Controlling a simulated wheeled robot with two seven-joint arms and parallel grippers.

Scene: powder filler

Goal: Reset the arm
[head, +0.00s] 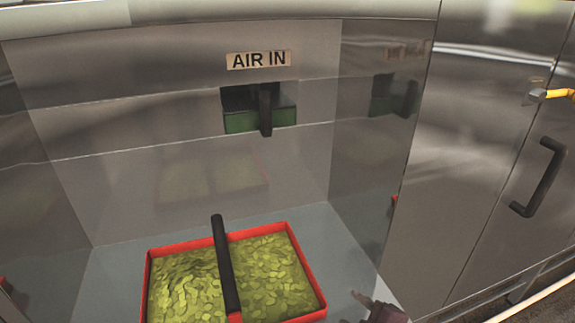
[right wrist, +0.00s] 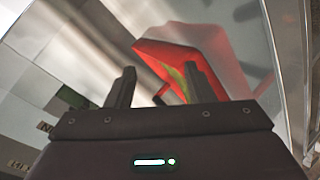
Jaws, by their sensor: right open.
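My right gripper (head: 375,307) shows at the bottom edge of the head view, right of the red tray. In the right wrist view my right gripper (right wrist: 158,88) has its two dark fingers apart with nothing between them that it holds. The red tray (head: 316,270) with a black handle bar (head: 226,265) rests on the floor of the metal compartment and is full of yellow-green pieces (head: 270,268). The red tray also shows in the right wrist view (right wrist: 165,52), beyond the fingers. My left gripper is not seen.
An "AIR IN" label (head: 258,60) sits on the back wall above a green-fronted slot (head: 240,121) with a black handle (head: 265,110). At the right are a metal door with a black handle (head: 540,177) and a yellow lever (head: 558,94). The compartment floor (head: 335,235) right of the tray is clear.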

